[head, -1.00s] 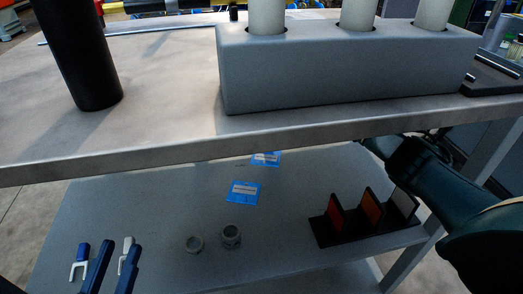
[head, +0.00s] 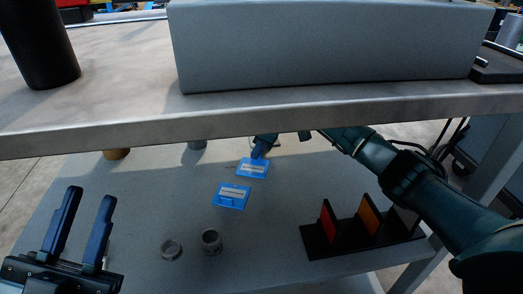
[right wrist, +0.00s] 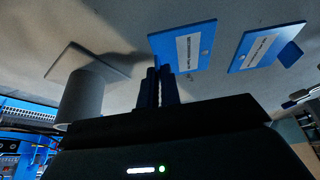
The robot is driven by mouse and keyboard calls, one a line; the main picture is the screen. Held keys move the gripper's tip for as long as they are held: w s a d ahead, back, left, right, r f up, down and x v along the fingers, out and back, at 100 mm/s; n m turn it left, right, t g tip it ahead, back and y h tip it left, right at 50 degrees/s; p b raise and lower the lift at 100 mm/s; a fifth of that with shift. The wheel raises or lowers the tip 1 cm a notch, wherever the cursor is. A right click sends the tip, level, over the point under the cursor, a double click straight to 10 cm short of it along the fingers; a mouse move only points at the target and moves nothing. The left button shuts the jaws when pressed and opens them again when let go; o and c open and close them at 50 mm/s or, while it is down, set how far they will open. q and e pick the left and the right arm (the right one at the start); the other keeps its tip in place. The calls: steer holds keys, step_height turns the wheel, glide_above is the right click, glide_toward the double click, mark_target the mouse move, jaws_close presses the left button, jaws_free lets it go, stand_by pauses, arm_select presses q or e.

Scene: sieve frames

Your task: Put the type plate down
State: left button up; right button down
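Two blue type plates with pale labels are over the grey lower shelf. The farther type plate (head: 252,169) is at the fingertips of my right gripper (head: 262,146); it also shows in the right wrist view (right wrist: 183,47). There the right gripper's fingers (right wrist: 159,86) are close together at the plate's near edge, apparently pinching it. The plate is flat, on the shelf or just above it; I cannot tell which. The nearer type plate (head: 231,196) lies free on the shelf; the right wrist view shows it with a blue tab (right wrist: 290,53). My left gripper (head: 86,215) is open and empty at lower left.
The upper table's edge (head: 300,116) overhangs the shelf, above my right arm. Two grey rings (head: 211,241) stand in front of the plates. A black rack (head: 365,238) with coloured plates stands at right. A grey cylinder (right wrist: 83,97) stands left of the right gripper.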

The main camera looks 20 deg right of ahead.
steer(key=shift+r, duration=0.1)
steer(key=c, duration=2.1)
jaws_free()
arm_select(q)
steer(key=shift+f, duration=0.1)
arm_select(e)
steer(key=o, duration=0.5)
